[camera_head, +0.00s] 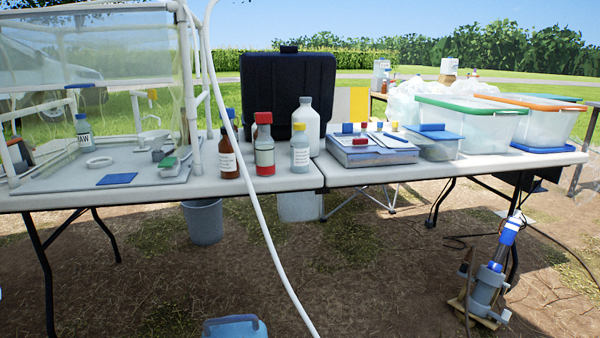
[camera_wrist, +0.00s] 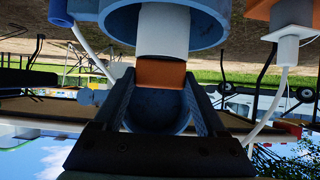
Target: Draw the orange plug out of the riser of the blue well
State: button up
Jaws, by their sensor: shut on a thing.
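In the wrist view, which is upside down, my gripper (camera_wrist: 160,82) is shut on the orange plug (camera_wrist: 160,72), with one finger on each side. The plug meets the end of the white riser (camera_wrist: 163,30). I cannot tell how much of the plug sits inside it. The blue collar of the well (camera_wrist: 205,32) rings the riser at the top of the view. A dark blue rounded thing (camera_wrist: 158,108) shows between my fingers, behind the plug. I cannot make out my gripper or the plug in the head view.
An orange body (camera_wrist: 262,9) with a white fitting (camera_wrist: 288,48) and a blue cylinder (camera_wrist: 61,12) flank the well, each with a white tube. In the head view, long tables (camera_head: 100,200) carry bottles and bins. A grey and blue apparatus (camera_head: 487,288) stands at right.

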notch_tip(320, 180, up, 7)
jog(key=p, duration=0.7)
jog(key=shift+r, duration=0.2)
dwell(0.8)
dwell(0.5)
